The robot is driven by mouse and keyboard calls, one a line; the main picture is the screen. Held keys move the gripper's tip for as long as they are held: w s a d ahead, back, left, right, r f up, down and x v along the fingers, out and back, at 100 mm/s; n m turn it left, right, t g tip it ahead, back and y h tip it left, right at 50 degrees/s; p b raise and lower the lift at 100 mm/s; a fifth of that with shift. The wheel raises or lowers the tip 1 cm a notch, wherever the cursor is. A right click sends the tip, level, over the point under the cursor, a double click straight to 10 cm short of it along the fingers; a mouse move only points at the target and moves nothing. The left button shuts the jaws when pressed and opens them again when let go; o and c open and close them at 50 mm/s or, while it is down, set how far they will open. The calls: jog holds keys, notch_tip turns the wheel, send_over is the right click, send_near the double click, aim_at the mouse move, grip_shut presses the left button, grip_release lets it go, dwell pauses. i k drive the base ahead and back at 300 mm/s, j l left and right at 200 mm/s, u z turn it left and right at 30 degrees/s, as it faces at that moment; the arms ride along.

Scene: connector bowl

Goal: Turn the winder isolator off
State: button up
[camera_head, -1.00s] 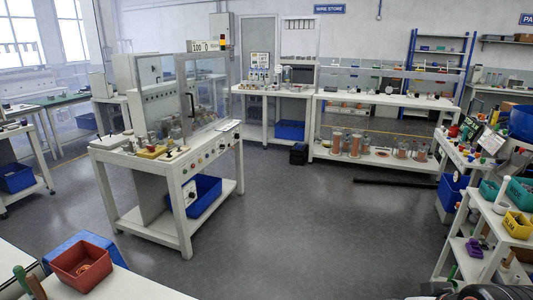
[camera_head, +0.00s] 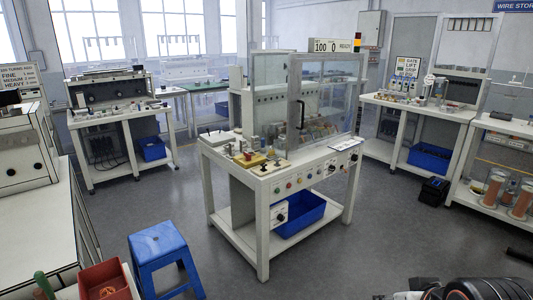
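The winder stands mid-view on a white bench (camera_head: 262,184), with a clear guard (camera_head: 325,95) with a black handle. Its display (camera_head: 333,46) reads "100 0 READY", beside a stack light (camera_head: 358,36). A pale box with a dark rotary knob (camera_head: 280,216), which looks like the isolator, is mounted below the bench top near the front leg. Its knob setting is too small to read. Coloured buttons (camera_head: 300,181) line the bench's front edge. Dark parts of my arm show at the bottom right; I cannot make out my gripper's fingers.
A blue stool (camera_head: 158,245) stands front left, between the winder bench and a white counter (camera_head: 35,225). A red bin (camera_head: 105,281) is at the bottom left. A blue crate (camera_head: 300,214) sits on the winder bench's lower shelf. Open grey floor lies in front and right.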

aim_at(248, 155)
jog(key=i+l+u, duration=0.5)
jog(key=l+u, duration=0.15)
jog(key=i+l+u, duration=0.3)
jog(key=l, duration=0.25)
jog(key=i+j, duration=0.2)
jog(key=i, duration=0.3)
jog(key=i+j, duration=0.2)
jog(key=i, duration=0.35)
jog(key=i+j+z, duration=0.1)
jog(key=i, duration=0.4)
jog(key=i+j, duration=0.35)
jog(key=i, duration=0.15)
jog(key=i+j, duration=0.2)
jog(key=i, duration=0.3)
